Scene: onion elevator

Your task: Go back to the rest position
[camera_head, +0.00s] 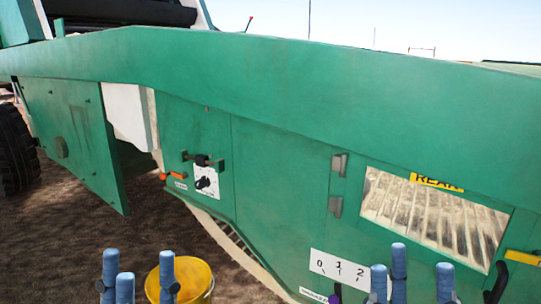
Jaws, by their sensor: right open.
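My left gripper (139,279) is at the bottom edge, left of the middle. Its blue fingers point up and stand apart, with nothing seen held between them. My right gripper (420,278) is at the bottom edge on the right, its blue fingers also upright and apart, in front of the green machine (280,180). It looks open and empty. The lower parts of both grippers and both arms are cut off by the frame.
A yellow bucket (197,281) shows just right of and behind the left gripper's fingers. The machine's side carries a black knob (205,182), a white 0-1-2 dial plate (338,270) and a window (430,215). A black tyre (14,150) stands far left on brown ground.

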